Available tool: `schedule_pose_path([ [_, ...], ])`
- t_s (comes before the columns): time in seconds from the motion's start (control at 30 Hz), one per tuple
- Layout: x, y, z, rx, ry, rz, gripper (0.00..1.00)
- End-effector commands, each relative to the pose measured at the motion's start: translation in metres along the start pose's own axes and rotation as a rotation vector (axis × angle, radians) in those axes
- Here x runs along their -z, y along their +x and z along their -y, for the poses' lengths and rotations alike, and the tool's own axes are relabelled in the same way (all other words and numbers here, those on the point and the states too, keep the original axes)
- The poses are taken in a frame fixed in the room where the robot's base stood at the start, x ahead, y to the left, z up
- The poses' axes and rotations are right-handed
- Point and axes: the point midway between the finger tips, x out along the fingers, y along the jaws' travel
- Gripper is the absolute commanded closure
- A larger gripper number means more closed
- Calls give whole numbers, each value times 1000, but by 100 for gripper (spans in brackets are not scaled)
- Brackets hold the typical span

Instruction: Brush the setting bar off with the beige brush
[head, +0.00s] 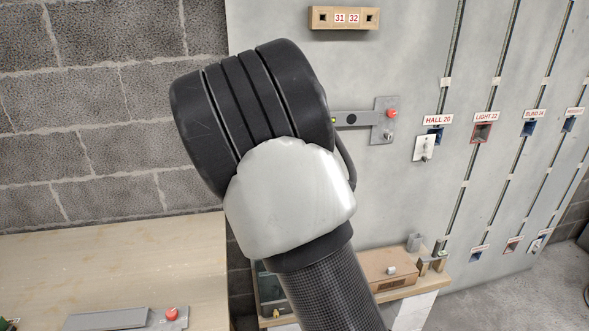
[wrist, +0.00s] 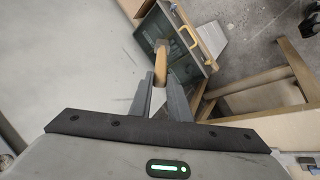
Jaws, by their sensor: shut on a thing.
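My gripper (wrist: 161,84) shows in the wrist view with its two grey fingers closed on a slim tan piece, which looks like the beige brush (wrist: 161,66). Its far end points away from the fingers, and its bristles cannot be made out. In the head view my arm hides the gripper and the brush. No part is marked as the setting bar. A grey metal bar (head: 355,118) with a red knob sticks out from the wall plate, its left end behind my arm. A similar grey piece (head: 107,319) with a red knob lies on the bench at lower left.
In the wrist view a dark open case (wrist: 158,30) with a tan edge lies beyond the brush. The wooden bench (head: 110,262) is mostly clear.

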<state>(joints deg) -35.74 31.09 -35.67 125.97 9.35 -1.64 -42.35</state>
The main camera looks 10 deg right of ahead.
Motion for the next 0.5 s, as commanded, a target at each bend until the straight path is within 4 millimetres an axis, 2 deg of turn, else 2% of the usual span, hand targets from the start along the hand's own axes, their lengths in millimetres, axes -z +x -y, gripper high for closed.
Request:
schedule_pose_path([
  [0.5, 34, -28, -50, -243, -302, -212, 100],
])
